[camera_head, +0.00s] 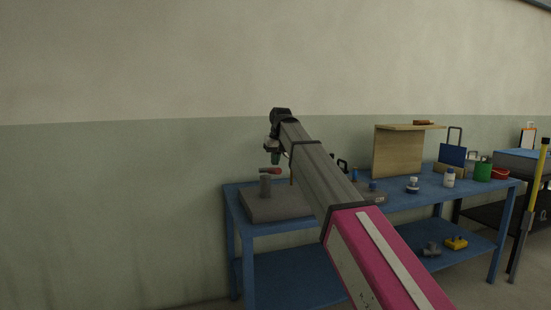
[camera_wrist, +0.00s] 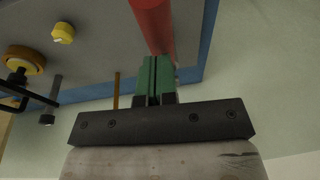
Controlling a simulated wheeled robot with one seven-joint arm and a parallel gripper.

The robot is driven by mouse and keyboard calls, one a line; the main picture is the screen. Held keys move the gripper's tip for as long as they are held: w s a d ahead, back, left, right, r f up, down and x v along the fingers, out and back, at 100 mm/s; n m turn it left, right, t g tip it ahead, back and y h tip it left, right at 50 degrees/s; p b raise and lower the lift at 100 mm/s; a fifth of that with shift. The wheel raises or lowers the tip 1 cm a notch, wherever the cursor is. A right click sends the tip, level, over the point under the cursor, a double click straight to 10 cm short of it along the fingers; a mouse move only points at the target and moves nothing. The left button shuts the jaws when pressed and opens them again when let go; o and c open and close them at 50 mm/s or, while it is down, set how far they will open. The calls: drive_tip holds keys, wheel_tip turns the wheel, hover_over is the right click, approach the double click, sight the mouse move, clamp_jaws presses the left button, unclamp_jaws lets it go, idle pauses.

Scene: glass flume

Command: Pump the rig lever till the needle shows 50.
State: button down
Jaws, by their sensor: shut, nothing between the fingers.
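The rig in the head view is a grey block (camera_head: 262,207) with a short upright post, on the left end of the blue table. Its lever has a red handle (camera_head: 270,170) at the top, which also shows as a red bar (camera_wrist: 152,22) in the wrist view. My gripper (camera_head: 272,158) is just above the red handle. In the wrist view its green fingers (camera_wrist: 156,68) are pressed together with nothing between them, their tips at or very near the bar. I cannot tell whether they touch it. No readable dial or needle shows.
The blue table (camera_head: 236,190) carries a wooden stand (camera_head: 397,152), a white bottle (camera_head: 449,178) and a green can (camera_head: 483,171) to the right. A yellow part (camera_head: 456,242) lies on the lower shelf. The wall left of the table is bare.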

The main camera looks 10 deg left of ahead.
drive_tip(key=shift+s+d+f, duration=0.2)
drive_tip(key=shift+s+f, duration=0.15)
drive_tip(key=shift+f, duration=0.1)
wheel_tip(320, 180, down, 9)
drive_tip(key=s+t+y, duration=0.1)
drive_tip(key=t+y, duration=0.1)
drive_tip(key=t, duration=0.2)
drive_tip(key=shift+s+d+r, duration=0.15)
drive_tip(key=shift+d+r, duration=0.05)
drive_tip(key=shift+d, duration=0.2)
drive_tip(key=shift+s+f, duration=0.1)
